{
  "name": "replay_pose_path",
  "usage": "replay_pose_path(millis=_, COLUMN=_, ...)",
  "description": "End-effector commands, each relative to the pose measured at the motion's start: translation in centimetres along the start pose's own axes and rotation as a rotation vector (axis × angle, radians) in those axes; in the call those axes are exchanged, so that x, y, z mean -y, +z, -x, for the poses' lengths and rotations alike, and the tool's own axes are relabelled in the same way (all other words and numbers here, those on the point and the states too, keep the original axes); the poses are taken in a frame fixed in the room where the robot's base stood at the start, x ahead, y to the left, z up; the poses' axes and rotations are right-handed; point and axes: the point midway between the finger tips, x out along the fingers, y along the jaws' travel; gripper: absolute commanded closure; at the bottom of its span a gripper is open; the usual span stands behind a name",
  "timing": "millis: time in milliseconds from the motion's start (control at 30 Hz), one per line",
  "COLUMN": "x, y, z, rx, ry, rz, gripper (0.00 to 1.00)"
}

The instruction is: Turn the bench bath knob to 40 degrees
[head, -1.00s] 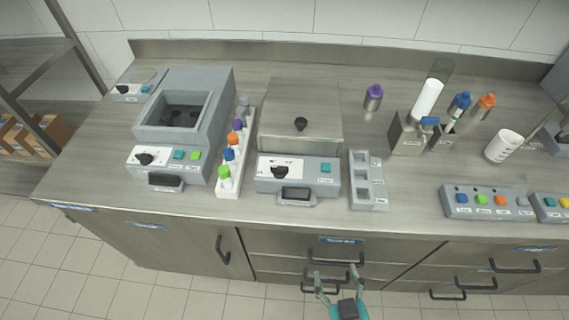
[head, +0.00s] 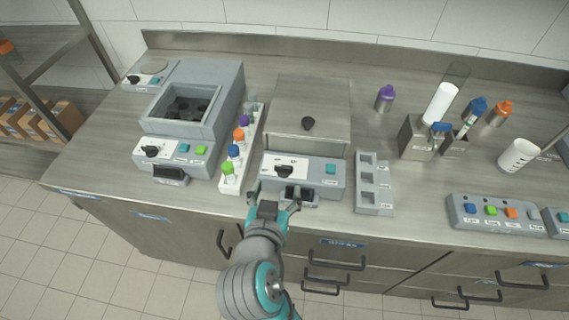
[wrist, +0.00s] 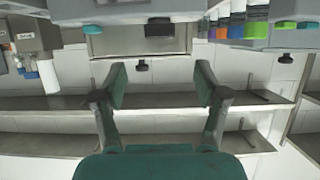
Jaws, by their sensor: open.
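The middle bench unit, a grey box with a lidded metal top (head: 310,95), has a black dial knob (head: 284,171) on a white scale at the left of its panel. I take this for the bench bath; its label and the scale numbers are too small to read. A teal button (head: 330,169) sits right of the knob. A dark display (head: 300,193) is below, partly behind my gripper. My gripper (head: 275,193) is open and empty at the panel's front, just short of the knob. In the wrist view the knob (wrist: 159,25) shows upside down, beyond my open fingers (wrist: 161,85).
A similar unit with an open well (head: 185,105) and its own knob (head: 152,151) stands left. A white rack of coloured bottles (head: 231,187) is close left of my gripper. A grey slotted holder (head: 374,185) stands right. The lid has a black handle (head: 308,123).

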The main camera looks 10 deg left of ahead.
Motion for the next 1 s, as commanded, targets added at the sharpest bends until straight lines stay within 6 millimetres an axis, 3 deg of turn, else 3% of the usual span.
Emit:
replay_pose_path(millis=167, x=-0.1, y=0.0, z=-1.7, rx=0.001, ry=0.004, rz=-0.001, gripper=0.27)
replay_pose_path(millis=600, x=-0.1, y=0.0, z=-8.9, rx=0.001, ry=0.003, rz=0.001, gripper=0.27)
replay_pose_path(millis=800, x=-0.1, y=0.0, z=-10.4, rx=0.0, ry=0.001, rz=0.001, gripper=0.27)
replay_pose_path(millis=1000, x=0.0, y=0.0, z=-10.7, rx=0.001, ry=0.001, rz=0.001, gripper=0.27)
